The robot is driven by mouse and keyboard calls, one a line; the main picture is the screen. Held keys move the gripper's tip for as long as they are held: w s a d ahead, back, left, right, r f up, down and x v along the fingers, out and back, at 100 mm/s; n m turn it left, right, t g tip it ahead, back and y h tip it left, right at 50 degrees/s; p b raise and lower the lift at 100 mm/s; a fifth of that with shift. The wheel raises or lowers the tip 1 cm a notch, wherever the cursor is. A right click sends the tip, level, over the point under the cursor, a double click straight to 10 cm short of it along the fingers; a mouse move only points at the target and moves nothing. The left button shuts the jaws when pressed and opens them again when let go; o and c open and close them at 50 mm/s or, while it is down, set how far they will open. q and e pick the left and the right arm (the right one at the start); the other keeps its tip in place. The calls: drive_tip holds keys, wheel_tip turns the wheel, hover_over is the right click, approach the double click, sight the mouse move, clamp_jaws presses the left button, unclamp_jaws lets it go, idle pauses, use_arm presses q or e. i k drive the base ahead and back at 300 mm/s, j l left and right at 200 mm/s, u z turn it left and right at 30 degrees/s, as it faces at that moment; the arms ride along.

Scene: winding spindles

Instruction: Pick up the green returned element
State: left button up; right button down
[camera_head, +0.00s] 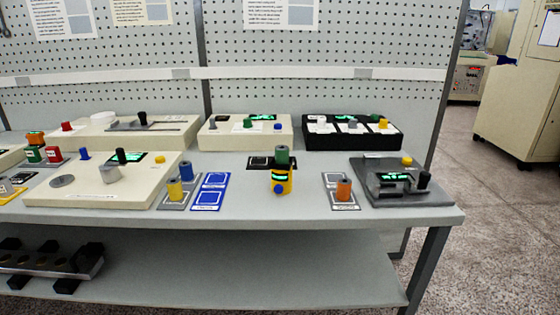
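Neither of my grippers shows in the head view. Several green items are in sight, and I cannot tell for sure which is the returned element. A smaller green knob (248,122) sits on the cream box at the back.
A pegboard (330,40) stands behind. Floor is open at right.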

sight(281, 152)
drive_tip(key=i+l+u, duration=0.2)
drive_tip(key=i, duration=0.4)
drive_tip(key=i+l+u, duration=0.2)
drive_tip(key=i+l, duration=0.2)
drive_tip(key=i, duration=0.2)
drive_tip(key=i+l+u, duration=0.2)
drive_tip(key=i+l, duration=0.2)
drive_tip(key=i, duration=0.2)
